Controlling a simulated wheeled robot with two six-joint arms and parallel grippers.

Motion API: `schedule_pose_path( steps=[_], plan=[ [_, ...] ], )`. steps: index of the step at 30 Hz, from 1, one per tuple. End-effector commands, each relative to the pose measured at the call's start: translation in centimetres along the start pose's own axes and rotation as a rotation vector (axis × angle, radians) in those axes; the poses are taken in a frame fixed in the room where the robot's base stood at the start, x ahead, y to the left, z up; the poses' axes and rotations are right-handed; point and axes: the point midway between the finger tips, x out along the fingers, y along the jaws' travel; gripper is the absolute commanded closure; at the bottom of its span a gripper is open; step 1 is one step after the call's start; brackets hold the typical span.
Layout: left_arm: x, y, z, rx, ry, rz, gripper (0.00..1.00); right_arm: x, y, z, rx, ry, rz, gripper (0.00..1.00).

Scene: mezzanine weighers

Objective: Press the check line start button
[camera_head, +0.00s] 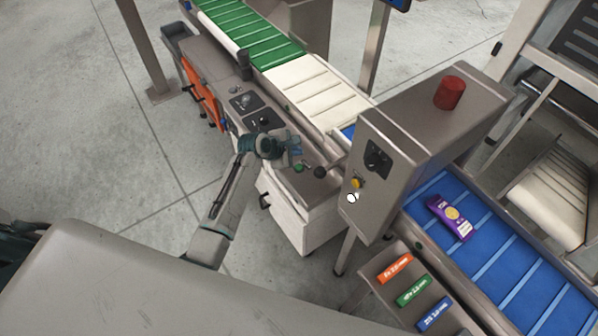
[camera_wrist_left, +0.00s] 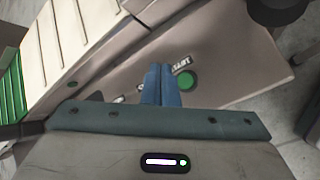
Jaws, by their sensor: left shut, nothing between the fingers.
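A green button (camera_head: 299,168) sits on the sloping grey control panel (camera_head: 228,82) beside the conveyor in the head view. In the left wrist view the green button (camera_wrist_left: 187,80) is just right of the fingertips, with a partly hidden label beside it. My left gripper (camera_head: 297,149) is shut and empty, with its blue fingers over the panel close to the button. In the left wrist view the shut fingers of my left gripper (camera_wrist_left: 161,72) point at the panel just left of the button. I cannot tell whether they touch the panel. My right gripper is not in view.
A grey cabinet (camera_head: 400,150) with a black knob, a yellow button and a red top piece stands right of the panel. A black round knob (camera_head: 319,172) is close to the green button. A blue belt (camera_head: 500,262) carries a purple packet (camera_head: 450,217).

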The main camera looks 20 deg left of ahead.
Motion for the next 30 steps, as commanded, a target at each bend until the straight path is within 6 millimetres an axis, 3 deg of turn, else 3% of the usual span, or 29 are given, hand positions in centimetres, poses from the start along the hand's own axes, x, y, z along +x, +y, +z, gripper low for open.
schedule_pose_path(
  steps=[1, 6, 15, 30],
  plan=[
    [1.0, -0.7, -0.7, 0.001, 0.0, 0.0, 1.0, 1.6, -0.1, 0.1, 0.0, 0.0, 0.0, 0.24],
    [2.2, -1.6, -1.6, 0.0, 0.0, 0.0, 1.0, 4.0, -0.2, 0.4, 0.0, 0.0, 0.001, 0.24],
    [3.6, -2.6, -2.6, -0.001, -0.001, 0.0, 1.0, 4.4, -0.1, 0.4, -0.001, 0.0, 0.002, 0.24],
    [3.6, -2.6, -2.6, -0.001, -0.001, 0.0, 1.0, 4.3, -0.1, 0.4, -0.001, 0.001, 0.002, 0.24]
  ],
)
